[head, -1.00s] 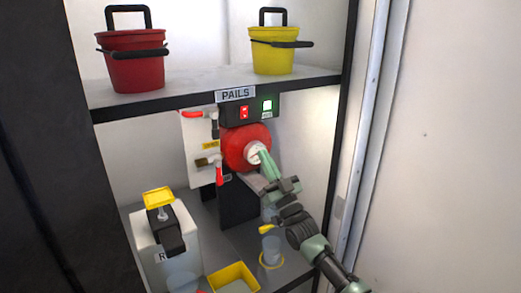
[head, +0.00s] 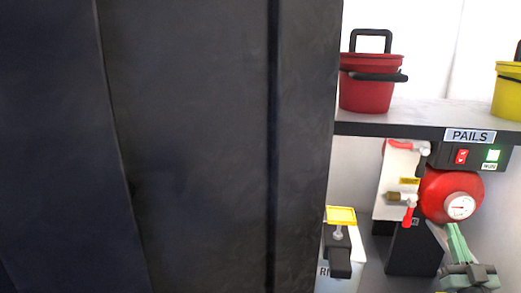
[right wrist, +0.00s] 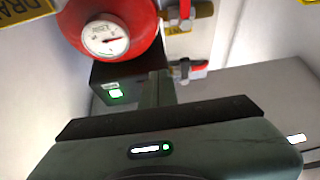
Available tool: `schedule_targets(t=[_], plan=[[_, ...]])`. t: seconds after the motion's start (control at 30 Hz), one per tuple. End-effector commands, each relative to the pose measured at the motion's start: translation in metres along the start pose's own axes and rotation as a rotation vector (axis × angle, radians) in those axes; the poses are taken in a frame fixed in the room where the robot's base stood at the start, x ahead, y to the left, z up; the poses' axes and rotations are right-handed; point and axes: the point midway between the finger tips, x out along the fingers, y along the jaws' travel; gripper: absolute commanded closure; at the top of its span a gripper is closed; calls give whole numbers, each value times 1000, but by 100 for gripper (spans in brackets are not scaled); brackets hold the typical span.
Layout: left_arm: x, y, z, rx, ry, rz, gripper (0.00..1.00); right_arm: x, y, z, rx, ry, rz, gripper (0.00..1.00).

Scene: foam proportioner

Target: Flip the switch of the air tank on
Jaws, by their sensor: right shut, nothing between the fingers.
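The red air tank (head: 437,193) with its round white gauge (head: 460,207) sits under the upper shelf; it also shows in the right wrist view (right wrist: 138,12). Above it in the head view is a dark switch box with a red rocker switch (head: 461,157) and a lit green lamp (head: 492,155). The lamp also glows in the right wrist view (right wrist: 116,94); the rocker is not visible there. My right gripper (head: 453,229) is shut and empty, just below the gauge in the head view. Its shut fingers (right wrist: 158,88) stand beside the lamp in the wrist view. My left gripper is out of view.
A big dark panel (head: 200,150) fills the left of the head view. A red pail (head: 367,85) and a yellow pail (head: 508,93) stand on the shelf (head: 400,117). Red-handled valves (head: 407,215) sit left of the tank.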

Motion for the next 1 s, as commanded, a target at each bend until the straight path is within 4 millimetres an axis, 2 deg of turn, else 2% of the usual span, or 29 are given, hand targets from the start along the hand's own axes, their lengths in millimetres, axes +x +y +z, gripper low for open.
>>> schedule_targets(t=[0.03,0.1,0.17,0.2,0.27,0.3,0.37,0.4,0.5,0.6,0.8,1.0], plan=[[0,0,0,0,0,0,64,-12,-24,22,8,-93,-28,100],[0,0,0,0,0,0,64,-33,-58,53,9,-244,-71,100],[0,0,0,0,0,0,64,-58,-89,78,5,-380,-110,100],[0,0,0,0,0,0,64,-76,-108,92,-2,-471,-136,100],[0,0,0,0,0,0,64,-108,-135,111,-13,-608,-172,100],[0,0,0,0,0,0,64,-130,-152,121,-21,-698,-195,100],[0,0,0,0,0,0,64,-166,-175,132,-35,-830,-227,100],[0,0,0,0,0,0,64,-190,-188,136,-45,-915,-246,100],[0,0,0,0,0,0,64,-250,-214,138,-75,-1116,-289,100],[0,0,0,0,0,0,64,-297,-228,130,-100,-1271,-315,100],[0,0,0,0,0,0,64,-361,-240,109,-131,-1482,-345,100],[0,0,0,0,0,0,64,-409,-245,83,-152,-1644,-359,100]])
